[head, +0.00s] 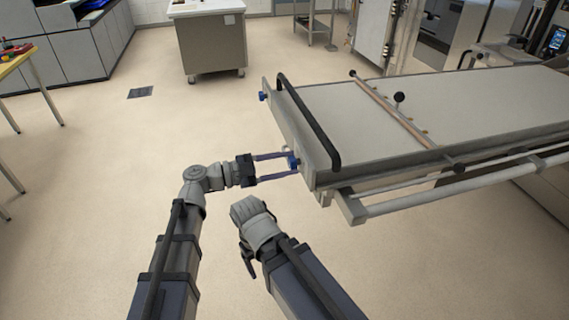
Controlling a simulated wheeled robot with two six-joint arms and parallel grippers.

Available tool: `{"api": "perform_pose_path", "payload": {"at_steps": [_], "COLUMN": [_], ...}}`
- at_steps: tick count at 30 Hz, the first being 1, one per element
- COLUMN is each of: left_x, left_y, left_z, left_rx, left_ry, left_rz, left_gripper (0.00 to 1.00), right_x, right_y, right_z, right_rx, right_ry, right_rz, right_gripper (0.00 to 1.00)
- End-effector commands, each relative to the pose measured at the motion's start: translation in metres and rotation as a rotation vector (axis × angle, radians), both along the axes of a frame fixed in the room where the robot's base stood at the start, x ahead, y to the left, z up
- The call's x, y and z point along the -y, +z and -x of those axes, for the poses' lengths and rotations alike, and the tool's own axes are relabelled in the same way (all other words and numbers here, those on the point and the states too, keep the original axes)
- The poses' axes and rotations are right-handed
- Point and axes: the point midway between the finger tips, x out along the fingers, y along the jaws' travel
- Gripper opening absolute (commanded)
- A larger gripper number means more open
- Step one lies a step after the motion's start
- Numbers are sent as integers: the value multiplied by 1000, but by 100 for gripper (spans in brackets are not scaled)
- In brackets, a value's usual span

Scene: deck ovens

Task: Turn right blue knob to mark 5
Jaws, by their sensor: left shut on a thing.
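Two blue knobs sit on the left-facing end of a flat grey oven unit. The nearer knob (293,162), to the right in the picture, is between the fingertips of my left gripper (288,164), which is shut on it. The fingers reach it horizontally from the left. The farther blue knob (263,96) is free. The marks around the knobs and the knob's pointing direction are too small to read. My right gripper (248,262) hangs low beside its arm, apart from the oven, mostly hidden by its wrist; its jaws do not show clearly.
A black bar handle (310,125) runs along the oven unit (370,110) just above the knobs. A light rail (450,185) projects at its near side. A cabinet (213,45) stands behind, and a yellow table (15,60) is at left. The floor between is clear.

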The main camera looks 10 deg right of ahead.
Motion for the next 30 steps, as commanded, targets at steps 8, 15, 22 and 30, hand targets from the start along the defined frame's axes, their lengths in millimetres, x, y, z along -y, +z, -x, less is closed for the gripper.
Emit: {"api": "perform_pose_path", "payload": {"at_steps": [8, 15, 22, 30], "left_x": [0, 0, 0, 0], "left_y": [-2, -2, -2, -2], "left_z": [1, 1, 1, 1], "left_rx": [116, 153, 157, 156], "left_ry": [-2, -2, -2, -2], "left_rz": [-11, -12, -12, -11], "left_gripper": [0, 0, 0, 58], "right_x": [0, 0, 0, 0], "right_y": [-1, -1, -1, -1], "right_z": [0, 0, 0, 0], "right_rx": [0, 0, 0, 0], "right_ry": [0, 0, 0, 0], "right_rz": [0, 0, 0, 0], "right_gripper": [78, 78, 78, 78]}}
